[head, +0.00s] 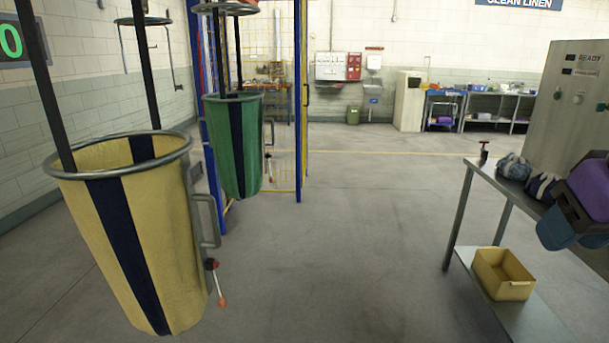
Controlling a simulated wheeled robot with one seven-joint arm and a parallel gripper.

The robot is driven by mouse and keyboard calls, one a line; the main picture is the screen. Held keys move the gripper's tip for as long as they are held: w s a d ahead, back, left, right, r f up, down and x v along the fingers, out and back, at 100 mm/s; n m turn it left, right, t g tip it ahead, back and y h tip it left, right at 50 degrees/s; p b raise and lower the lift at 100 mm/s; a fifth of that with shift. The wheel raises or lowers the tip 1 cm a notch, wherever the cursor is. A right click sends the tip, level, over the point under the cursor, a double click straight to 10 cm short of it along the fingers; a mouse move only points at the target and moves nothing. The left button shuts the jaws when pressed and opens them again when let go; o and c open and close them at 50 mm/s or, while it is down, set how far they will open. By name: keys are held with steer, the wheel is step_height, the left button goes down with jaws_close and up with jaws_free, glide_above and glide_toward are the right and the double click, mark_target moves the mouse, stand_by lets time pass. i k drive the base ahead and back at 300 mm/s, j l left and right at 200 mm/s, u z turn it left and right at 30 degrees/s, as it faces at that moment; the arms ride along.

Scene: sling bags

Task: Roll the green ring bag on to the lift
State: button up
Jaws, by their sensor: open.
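The green ring bag (231,147), with a dark blue stripe, hangs upright by dark straps from a grey ring overhead. A grey handle (269,132) and a red-tipped cord show on its right side. Behind it stands a blue-posted frame with yellow mesh (284,80), apparently the lift. The bag overlaps the frame in view, and I cannot tell whether it is in front of it or inside.
A yellow ring bag (190,250) hangs nearer at left. A steel table (457,215) with cloth bundles (514,166) stands at right, a yellow bin (503,274) on its lower shelf. The middle floor is clear.

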mark_target(235, 128)
steer(key=i+z, duration=0.1)
steer(key=i, duration=1.65)
steer(key=i+u, duration=0.15)
steer(key=i, duration=0.45)
steer(key=i+u, duration=0.2)
steer(key=i, duration=0.35)
steer(key=i+l+u, duration=0.15)
steer(key=i, duration=0.45)
steer(key=i+u, duration=0.35)
steer(key=i, duration=0.2)
steer(key=i+l+u, duration=0.15)
steer(key=i+u, duration=0.2)
steer(key=i, duration=0.15)
